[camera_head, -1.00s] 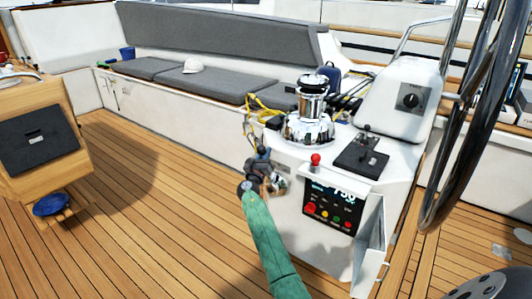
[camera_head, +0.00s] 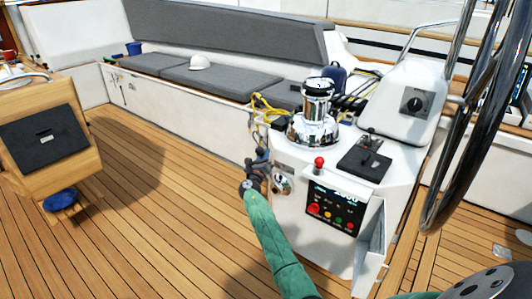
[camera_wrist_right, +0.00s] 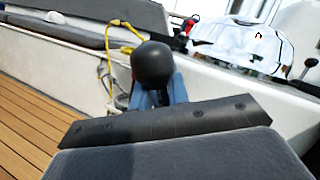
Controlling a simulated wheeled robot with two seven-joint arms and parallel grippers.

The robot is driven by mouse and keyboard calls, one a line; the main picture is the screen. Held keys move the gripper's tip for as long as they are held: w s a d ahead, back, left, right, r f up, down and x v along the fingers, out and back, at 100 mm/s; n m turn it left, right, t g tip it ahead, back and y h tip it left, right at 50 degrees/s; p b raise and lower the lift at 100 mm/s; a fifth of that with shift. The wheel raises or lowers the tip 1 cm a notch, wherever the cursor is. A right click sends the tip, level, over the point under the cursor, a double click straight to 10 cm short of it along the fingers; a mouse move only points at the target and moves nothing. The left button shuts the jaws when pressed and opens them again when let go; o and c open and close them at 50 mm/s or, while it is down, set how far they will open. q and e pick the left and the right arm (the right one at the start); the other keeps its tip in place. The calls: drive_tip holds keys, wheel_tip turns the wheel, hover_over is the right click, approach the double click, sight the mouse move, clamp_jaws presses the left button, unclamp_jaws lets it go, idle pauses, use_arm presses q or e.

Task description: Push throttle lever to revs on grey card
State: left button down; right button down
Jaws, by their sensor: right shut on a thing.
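My right gripper (camera_head: 261,157) is at the left side of the white console (camera_head: 290,222), low beside a round chrome lever mount (camera_head: 282,184). In the right wrist view its blue fingers are shut around the black ball knob (camera_wrist_right: 153,65) of the throttle lever. The lever's shaft is mostly hidden by the gripper. A small grey card (camera_head: 284,168) is on the console side just above the mount; its writing is too small to read. The engine display (camera_head: 335,205) on the console front shows a number that looks like 2000. My left gripper is not in view.
A red-knobbed lever (camera_head: 319,163) and a black control panel (camera_head: 364,161) are on the console top. A chrome winch (camera_head: 315,112) with yellow rope (camera_head: 264,106) stands behind. The steering wheel (camera_head: 470,120) is at right.

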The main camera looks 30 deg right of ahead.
drive_tip(key=shift+w+a+r+n+p, duration=0.3)
drive_tip(key=shift+w+n+p, duration=0.1)
drive_tip(key=shift+w+p, duration=0.2)
drive_tip(key=shift+w, duration=0.1)
drive_tip(key=c, duration=1.3)
unclamp_jaws()
drive_tip(key=shift+a, duration=0.1)
drive_tip(key=shift+f, duration=0.3)
drive_tip(key=v, duration=0.8)
drive_tip(key=shift+r, duration=0.2)
